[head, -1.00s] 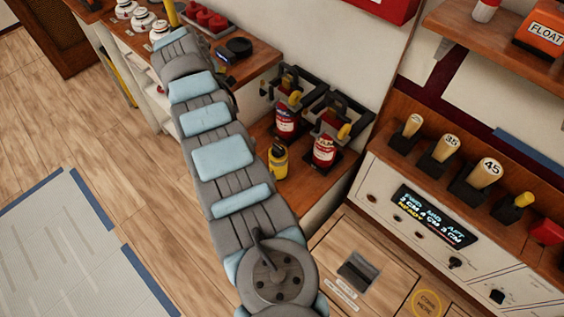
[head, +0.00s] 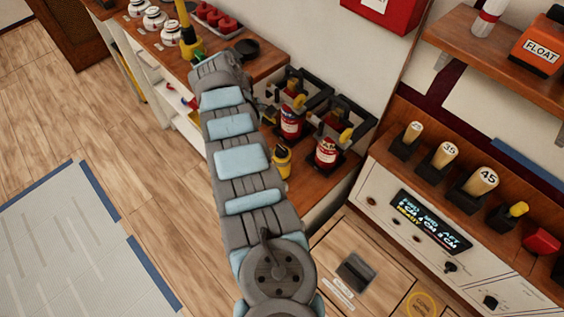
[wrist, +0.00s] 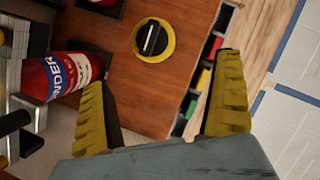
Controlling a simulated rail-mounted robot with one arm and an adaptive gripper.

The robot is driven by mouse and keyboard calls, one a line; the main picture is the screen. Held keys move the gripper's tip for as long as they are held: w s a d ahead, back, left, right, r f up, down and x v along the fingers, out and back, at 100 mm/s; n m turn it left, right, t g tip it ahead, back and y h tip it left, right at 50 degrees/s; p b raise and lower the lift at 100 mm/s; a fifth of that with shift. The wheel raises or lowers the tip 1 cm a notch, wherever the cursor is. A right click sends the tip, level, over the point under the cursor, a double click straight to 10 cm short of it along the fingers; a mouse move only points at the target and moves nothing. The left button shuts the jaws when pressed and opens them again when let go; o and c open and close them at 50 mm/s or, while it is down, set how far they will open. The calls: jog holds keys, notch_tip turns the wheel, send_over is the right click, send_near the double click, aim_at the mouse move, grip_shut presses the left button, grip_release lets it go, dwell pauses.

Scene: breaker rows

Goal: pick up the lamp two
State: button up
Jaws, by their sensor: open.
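A small yellow lamp-like object with a dark top (head: 281,162) stands on the wooden bench beside the red cylinders in the head view. In the wrist view, a round yellow-rimmed thing with a black bar across its top (wrist: 168,52) stands on the wood; it looks like the same object seen from above. I can read no number on it. My gripper (wrist: 165,105) is open and empty, its yellow-padded fingers apart. The yellow-rimmed top lies beyond the fingertips, between their lines and nearer the left one. My arm hides the gripper in the head view.
Red cylinders stand in black brackets (head: 327,152); one (wrist: 62,75) is close to my left finger in the wrist view. Coloured items sit in shelf compartments (wrist: 204,77) below the bench edge. A console with handles (head: 430,215) is at the right.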

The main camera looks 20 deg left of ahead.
aim_at(277, 153)
jog(key=x, duration=0.7)
jog(key=shift+w+x, duration=0.15)
jog(key=shift+x, duration=0.6)
jog(key=shift+w+x, duration=0.15)
jog(key=shift+x, duration=0.6)
jog(key=shift+b+x, duration=0.45)
jog(key=shift+x, duration=0.65)
jog(key=shift+w+a, duration=0.1)
jog(key=shift+a, duration=0.05)
jog(key=c, duration=1.4)
